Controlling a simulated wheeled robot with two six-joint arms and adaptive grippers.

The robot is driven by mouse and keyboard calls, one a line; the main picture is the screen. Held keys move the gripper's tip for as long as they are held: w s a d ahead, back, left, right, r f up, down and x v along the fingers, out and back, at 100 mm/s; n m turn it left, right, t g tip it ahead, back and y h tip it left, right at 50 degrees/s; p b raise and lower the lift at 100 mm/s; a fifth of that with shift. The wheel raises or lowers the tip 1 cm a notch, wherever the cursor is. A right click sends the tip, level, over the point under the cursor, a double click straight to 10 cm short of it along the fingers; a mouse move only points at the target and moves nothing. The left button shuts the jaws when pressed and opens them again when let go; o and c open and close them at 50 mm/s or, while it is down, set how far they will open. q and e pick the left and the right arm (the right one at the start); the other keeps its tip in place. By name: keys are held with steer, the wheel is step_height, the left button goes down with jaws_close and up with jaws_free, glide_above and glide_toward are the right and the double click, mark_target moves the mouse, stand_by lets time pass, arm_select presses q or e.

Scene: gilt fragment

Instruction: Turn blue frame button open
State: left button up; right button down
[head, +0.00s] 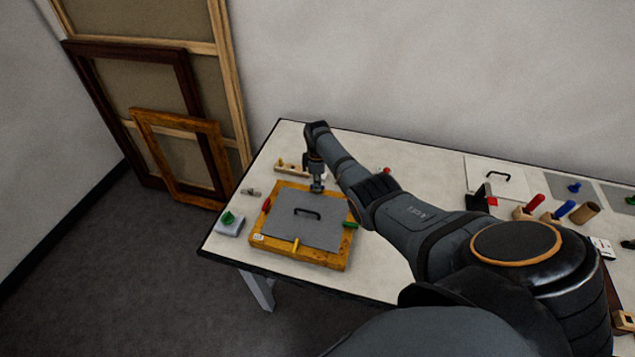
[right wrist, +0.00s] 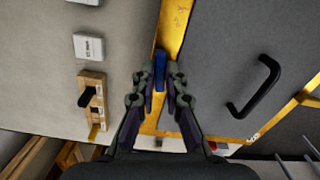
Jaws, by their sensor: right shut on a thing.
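The gilt frame (head: 340,263) lies flat on the table with a grey back panel (head: 285,225) in it. The panel has a black handle (head: 307,212). The blue button (right wrist: 160,70) sits on the frame's far bar; in the right wrist view its long side appears to run along the bar. My right gripper (head: 317,188) is over that bar, shut on the blue button, with the fingertips (right wrist: 160,78) on either side. In the head view the gripper hides the blue button. The red button (head: 266,204), green button (head: 349,225) and yellow button (head: 296,244) are on the other bars.
A wooden block (head: 291,170) with fittings stands behind the frame. A pale block with a green piece (head: 228,219) is at the left. Coloured-handled tools (head: 535,203) and a white board (head: 500,174) are farther right. Frames lean against the wall.

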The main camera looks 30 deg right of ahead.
steer(key=shift+w+r+m, duration=0.15)
steer(key=shift+m, duration=0.85)
steer(key=c, duration=1.4)
jaws_free()
step_height(320, 180, up, 12)
